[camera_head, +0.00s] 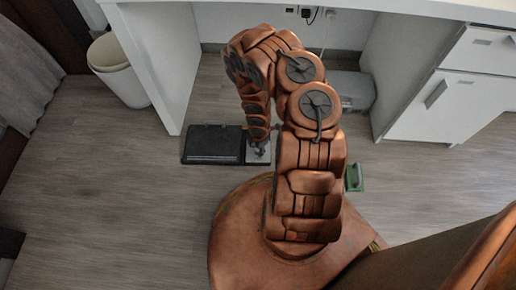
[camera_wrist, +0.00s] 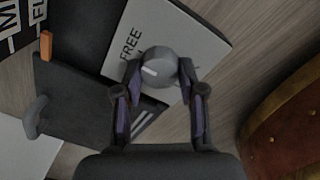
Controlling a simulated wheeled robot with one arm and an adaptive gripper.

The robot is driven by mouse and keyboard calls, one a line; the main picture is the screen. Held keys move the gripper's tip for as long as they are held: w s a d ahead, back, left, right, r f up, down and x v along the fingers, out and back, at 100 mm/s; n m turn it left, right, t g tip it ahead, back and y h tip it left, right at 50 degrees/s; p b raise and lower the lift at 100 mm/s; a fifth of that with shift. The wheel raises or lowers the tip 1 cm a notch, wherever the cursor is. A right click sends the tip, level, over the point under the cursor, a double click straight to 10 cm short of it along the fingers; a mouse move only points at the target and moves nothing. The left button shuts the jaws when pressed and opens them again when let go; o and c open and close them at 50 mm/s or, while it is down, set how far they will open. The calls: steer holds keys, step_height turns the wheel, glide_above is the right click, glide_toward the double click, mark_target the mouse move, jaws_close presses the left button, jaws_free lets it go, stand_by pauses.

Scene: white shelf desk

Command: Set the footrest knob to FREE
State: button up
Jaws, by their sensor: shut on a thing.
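In the wrist view a round grey knob (camera_wrist: 162,64) sits on a light grey panel (camera_wrist: 200,48) printed with the word FREE (camera_wrist: 130,44). The knob's white mark is on its left side, just below the word. My gripper (camera_wrist: 160,82) is shut on the knob, with one finger on each side of it. In the head view the black footrest (camera_head: 212,145) lies on the floor under the desk. The light panel (camera_head: 258,156) is at its right end. My gripper (camera_head: 258,148) is over the panel, and the knob is hidden there.
An orange piece (camera_wrist: 46,45) and a grey lever-like part (camera_wrist: 36,116) show left in the wrist view. A white bin (camera_head: 118,72) stands left of the white desk (camera_head: 150,65), and drawers (camera_head: 455,100) right. A green object (camera_head: 355,178) lies right of my arm.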

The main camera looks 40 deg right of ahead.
stand_by(0.3)
steer(key=o, duration=1.1)
steer(key=shift+o, duration=0.2)
steer(key=shift+r, duration=0.1)
step_height(320, 180, up, 12)
steer(key=shift+s, duration=0.3)
stand_by(0.5)
